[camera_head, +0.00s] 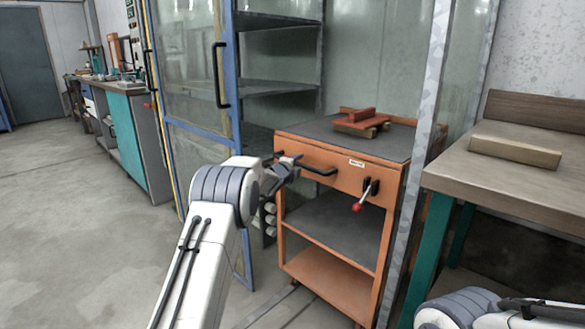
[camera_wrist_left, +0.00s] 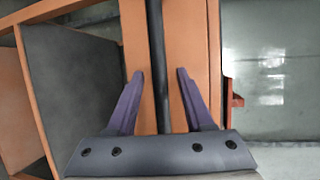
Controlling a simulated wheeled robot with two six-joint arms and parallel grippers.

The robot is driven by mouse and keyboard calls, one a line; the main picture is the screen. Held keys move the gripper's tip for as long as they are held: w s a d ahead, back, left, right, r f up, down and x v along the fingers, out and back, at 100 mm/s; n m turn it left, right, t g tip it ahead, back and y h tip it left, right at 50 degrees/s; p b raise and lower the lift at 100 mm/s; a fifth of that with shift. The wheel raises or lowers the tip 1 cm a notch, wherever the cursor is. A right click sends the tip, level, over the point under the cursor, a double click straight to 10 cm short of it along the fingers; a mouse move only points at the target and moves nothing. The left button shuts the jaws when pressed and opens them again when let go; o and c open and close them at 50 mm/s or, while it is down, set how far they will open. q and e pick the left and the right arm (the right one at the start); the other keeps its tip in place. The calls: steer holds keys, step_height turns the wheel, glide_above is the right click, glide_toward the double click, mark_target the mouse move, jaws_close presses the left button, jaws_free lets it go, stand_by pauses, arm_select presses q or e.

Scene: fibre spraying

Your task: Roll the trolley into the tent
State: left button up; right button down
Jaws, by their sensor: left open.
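The orange trolley (camera_head: 335,280) has a dark top, dark shelf and black bar handle (camera_head: 318,171) on its front. It stands upright at the front opening of the clear-walled tent (camera_head: 375,60), between its posts. My left gripper (camera_head: 292,166) is open at the left part of the handle. In the left wrist view the black handle bar (camera_wrist_left: 157,60) runs between the two spread fingers of my left gripper (camera_wrist_left: 160,85), with gaps on both sides. My right arm shows at the lower right; its gripper is out of frame.
Red-brown blocks (camera_head: 362,120) lie on the trolley top. A blue-framed glass door (camera_head: 232,80) stands at left, a workbench (camera_head: 520,185) at right. The floor at left (camera_head: 80,220) is clear.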

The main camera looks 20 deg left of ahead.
arm_select(q)
steer(key=s+r, duration=0.1)
steer(key=s, duration=0.9)
steer(key=shift+a+r, duration=0.35)
steer(key=shift+r, duration=0.05)
